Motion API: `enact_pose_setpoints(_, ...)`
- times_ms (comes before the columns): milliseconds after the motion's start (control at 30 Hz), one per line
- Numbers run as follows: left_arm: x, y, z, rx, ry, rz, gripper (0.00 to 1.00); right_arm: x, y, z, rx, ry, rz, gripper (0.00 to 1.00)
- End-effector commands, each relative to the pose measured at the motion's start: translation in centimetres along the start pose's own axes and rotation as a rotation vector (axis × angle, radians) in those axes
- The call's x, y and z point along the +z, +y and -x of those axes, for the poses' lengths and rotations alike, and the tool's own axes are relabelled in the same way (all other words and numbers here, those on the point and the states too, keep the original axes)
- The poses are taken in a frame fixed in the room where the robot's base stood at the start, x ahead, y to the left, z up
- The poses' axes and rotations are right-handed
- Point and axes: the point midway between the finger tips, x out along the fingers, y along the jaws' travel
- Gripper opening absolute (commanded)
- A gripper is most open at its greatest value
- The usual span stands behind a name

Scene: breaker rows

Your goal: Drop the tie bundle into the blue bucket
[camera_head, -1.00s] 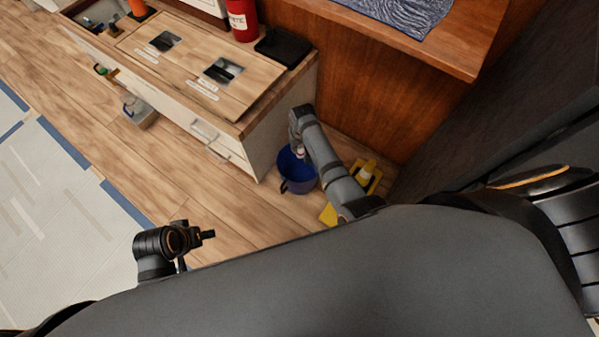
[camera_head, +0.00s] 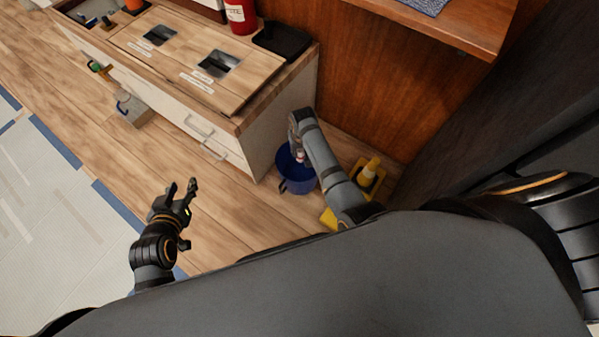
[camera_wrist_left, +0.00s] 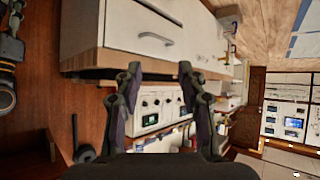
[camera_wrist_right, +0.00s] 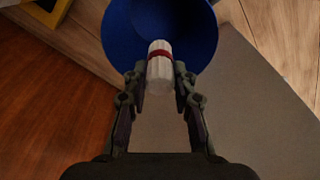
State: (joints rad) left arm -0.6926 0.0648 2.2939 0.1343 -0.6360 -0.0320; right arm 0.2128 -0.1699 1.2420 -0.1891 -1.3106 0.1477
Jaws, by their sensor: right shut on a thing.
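The tie bundle (camera_wrist_right: 160,66) is a white bundle with a red band. In the right wrist view my right gripper (camera_wrist_right: 160,82) is shut on it and holds it over the opening of the blue bucket (camera_wrist_right: 118,28). In the head view the blue bucket (camera_head: 297,181) stands on the floor beside the cabinet end, with my right gripper (camera_head: 298,150) above it and a little of the bundle showing. My left gripper (camera_head: 183,190) is open and empty over the floor at left; its spread fingers also show in the left wrist view (camera_wrist_left: 160,85).
A yellow stand (camera_head: 367,178) is right of the bucket, close to my right arm. The wooden-topped cabinet (camera_head: 240,105) stands left of the bucket, with a red cylinder (camera_head: 241,15) and black tray (camera_head: 284,42) on top. A grey padlock-like block (camera_head: 131,110) is by the cabinet front.

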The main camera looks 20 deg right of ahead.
Motion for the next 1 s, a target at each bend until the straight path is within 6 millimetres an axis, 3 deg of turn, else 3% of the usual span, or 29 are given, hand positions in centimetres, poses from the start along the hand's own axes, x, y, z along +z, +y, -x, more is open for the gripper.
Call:
enact_pose_setpoints(300, -4.3, -0.1, -0.1, -0.007, 0.19, -0.01, 0.4, 0.1, 0.0, -0.8, 0.0, 0.0, 0.0, 0.0)
enact_pose_setpoints(733, -5.3, -0.2, 0.1, -0.008, 0.23, -0.012, 0.4, 0.1, 0.0, -0.8, 0.0, 0.0, 0.0, 0.0)
enact_pose_setpoints(767, -5.3, -0.2, 0.1, -0.008, 0.229, -0.012, 0.4, 0.1, 0.0, -0.8, 0.0, 0.0, 0.0, 0.3)
enact_pose_setpoints(933, -5.3, -0.2, 0.1, -0.008, 0.229, -0.012, 0.4, 0.1, 0.0, -0.8, 0.0, 0.0, 0.0, 0.53)
enact_pose_setpoints(1000, -5.2, -0.2, 0.1, -0.008, 0.229, -0.012, 0.4, 0.1, 0.0, -0.8, 0.0, 0.0, 0.0, 0.53)
